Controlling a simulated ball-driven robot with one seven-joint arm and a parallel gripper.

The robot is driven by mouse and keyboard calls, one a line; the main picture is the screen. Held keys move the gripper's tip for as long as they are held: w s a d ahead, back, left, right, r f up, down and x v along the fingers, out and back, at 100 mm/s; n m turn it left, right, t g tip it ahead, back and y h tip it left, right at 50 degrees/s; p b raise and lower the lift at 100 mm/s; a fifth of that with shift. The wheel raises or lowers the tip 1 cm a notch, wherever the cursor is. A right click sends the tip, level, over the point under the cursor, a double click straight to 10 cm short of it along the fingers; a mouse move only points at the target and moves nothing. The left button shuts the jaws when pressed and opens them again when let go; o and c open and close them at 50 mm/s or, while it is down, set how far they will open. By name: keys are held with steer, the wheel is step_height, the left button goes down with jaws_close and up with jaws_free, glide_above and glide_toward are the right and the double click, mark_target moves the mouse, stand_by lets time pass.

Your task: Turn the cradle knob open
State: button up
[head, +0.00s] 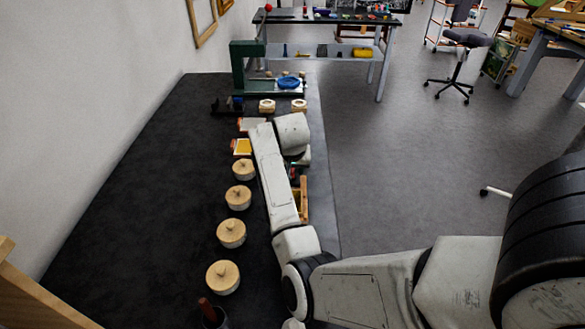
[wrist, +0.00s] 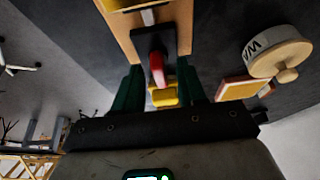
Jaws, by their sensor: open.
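A wooden cradle (wrist: 122,28) shows at the top of the wrist view, with a dark plate on it. A red knob or lever (wrist: 157,68) stands on that plate. A yellow block-like part (wrist: 163,95) lies just below it. My gripper (wrist: 160,88) is open, its two dark green fingers left and right of the red and yellow parts. I cannot tell whether either finger touches them. In the head view the cradle (head: 304,200) shows only in part beside my arm, and my gripper (head: 299,158) is mostly hidden under my wrist.
Several white jars with wooden lids (head: 231,233) stand in a row left of my arm on the dark bench (head: 130,190). One jar (wrist: 278,50) and an orange-edged block (wrist: 240,88) are right of my gripper in the wrist view. A green press-like device (head: 247,65) stands at the far end.

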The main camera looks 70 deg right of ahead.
jaws_close()
stand_by(0.3)
steer(key=shift+m, duration=0.3)
steer(key=m+g, duration=0.1)
steer(key=m, duration=0.2)
steer(key=shift+w+f+m+g, duration=0.1)
steer(key=shift+m+g, duration=0.2)
steer(key=m+b, duration=0.1)
steer(key=m, duration=0.1)
steer(key=m+g+b, duration=0.1)
steer(key=m, duration=0.1)
steer(key=shift+w+f+m+g, duration=0.1)
steer(key=shift+w+m+g, duration=0.05)
steer(key=shift+m+g, duration=0.15)
steer(key=m+g+b, duration=0.1)
steer(key=m+b, duration=0.1)
steer(key=m+y+b, duration=0.1)
steer(key=m+b, duration=0.1)
steer(key=m, duration=0.1)
steer(key=shift+w+d+g, duration=0.1)
steer(key=shift+g, duration=0.3)
steer(key=shift+m+g+y+b, duration=0.3)
steer(key=shift+m+y+b, duration=0.4)
steer(key=shift+m+b, duration=0.95)
steer(key=shift+m+p, duration=0.3)
steer(key=shift+m, duration=0.15)
